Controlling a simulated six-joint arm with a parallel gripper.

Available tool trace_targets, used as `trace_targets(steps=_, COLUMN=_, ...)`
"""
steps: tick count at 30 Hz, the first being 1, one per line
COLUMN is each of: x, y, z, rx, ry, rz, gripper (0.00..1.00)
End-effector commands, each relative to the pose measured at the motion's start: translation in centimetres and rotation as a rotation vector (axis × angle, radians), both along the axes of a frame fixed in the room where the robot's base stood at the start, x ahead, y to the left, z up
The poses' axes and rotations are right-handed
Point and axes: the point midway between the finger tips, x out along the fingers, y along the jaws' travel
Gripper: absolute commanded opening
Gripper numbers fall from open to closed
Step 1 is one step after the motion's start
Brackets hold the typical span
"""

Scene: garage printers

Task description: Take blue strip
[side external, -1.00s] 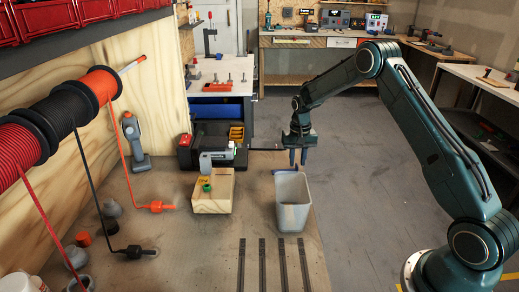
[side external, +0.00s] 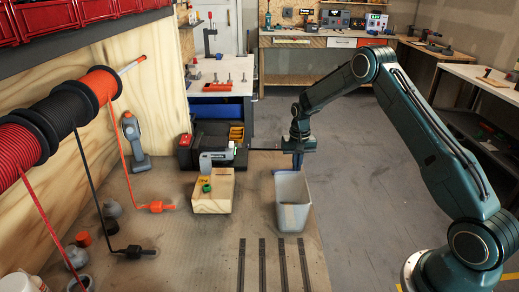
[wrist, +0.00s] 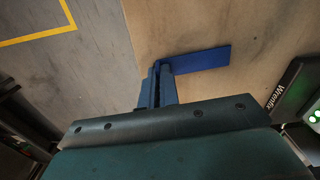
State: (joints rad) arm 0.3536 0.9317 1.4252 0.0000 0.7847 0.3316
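The blue strip (wrist: 203,60) is a flat, dark blue piece, seen in the wrist view against the wooden bench top. Its left end is at my fingertips and the rest sticks out to the right. My gripper (wrist: 157,70) has its fingers close together, shut on that end of the strip. In the side view my gripper (side external: 298,162) points down just behind the grey bin. There the strip is mostly hidden behind the bin's rim and the fingers.
The grey open bin (side external: 292,205) stands on the bench directly in front of my gripper. A wooden block (side external: 213,195) with a green-and-grey tool (side external: 216,157) stands to its left. The bench edge is close on the right, with open floor beyond. Dark slots (side external: 262,265) lie in front.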

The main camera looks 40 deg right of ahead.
Motion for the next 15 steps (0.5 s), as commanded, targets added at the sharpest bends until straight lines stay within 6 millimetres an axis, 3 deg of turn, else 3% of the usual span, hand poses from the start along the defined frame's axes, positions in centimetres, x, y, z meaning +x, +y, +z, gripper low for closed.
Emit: trace_targets(steps=15, x=0.0, y=0.0, z=1.1, rx=-0.001, ry=-0.001, rz=0.0, gripper=0.0)
